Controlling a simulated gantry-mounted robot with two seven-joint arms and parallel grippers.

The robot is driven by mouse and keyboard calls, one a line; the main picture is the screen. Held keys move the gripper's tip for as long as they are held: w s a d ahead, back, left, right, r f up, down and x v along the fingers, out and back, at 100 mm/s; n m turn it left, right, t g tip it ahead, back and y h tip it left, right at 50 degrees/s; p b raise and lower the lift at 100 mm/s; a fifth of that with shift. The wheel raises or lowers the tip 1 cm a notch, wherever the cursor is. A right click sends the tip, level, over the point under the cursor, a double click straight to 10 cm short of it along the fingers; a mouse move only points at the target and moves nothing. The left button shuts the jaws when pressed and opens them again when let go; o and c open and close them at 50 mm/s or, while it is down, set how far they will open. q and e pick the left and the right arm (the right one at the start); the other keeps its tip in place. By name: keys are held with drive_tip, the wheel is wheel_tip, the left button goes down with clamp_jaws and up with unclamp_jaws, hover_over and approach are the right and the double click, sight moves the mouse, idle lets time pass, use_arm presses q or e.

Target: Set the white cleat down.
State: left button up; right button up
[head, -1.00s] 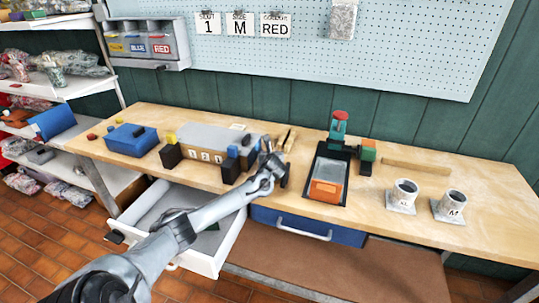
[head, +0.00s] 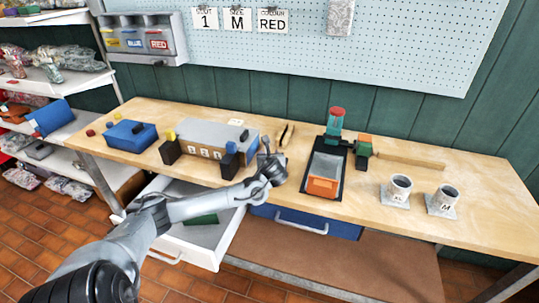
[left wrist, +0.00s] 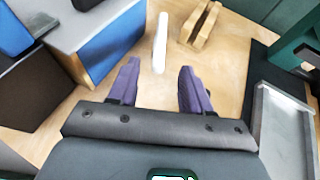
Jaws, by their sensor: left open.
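The white cleat (left wrist: 161,42) is a narrow white bar in the left wrist view. It appears to lie on the wooden bench, just past my left fingertips. Its near end sits in the gap between the two fingers, with space on both sides. My left gripper (left wrist: 159,68) is open, with its purple fingers apart and nothing clamped between them. In the head view my left gripper (head: 268,158) is low over the bench, right of the grey and blue box. The cleat is hard to make out there. My right gripper is not in view.
The box (head: 215,136) with number dials is close on the left. The black-based press (head: 325,170) stands to the right. An open white drawer (head: 200,240) is below the arm. Two cups (head: 399,187) (head: 443,199) stand farther right.

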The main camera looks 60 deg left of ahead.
use_arm(q)
drive_tip(key=shift+o, duration=0.4)
drive_tip(key=shift+v, duration=1.3)
drive_tip(key=shift+a+r, duration=0.1)
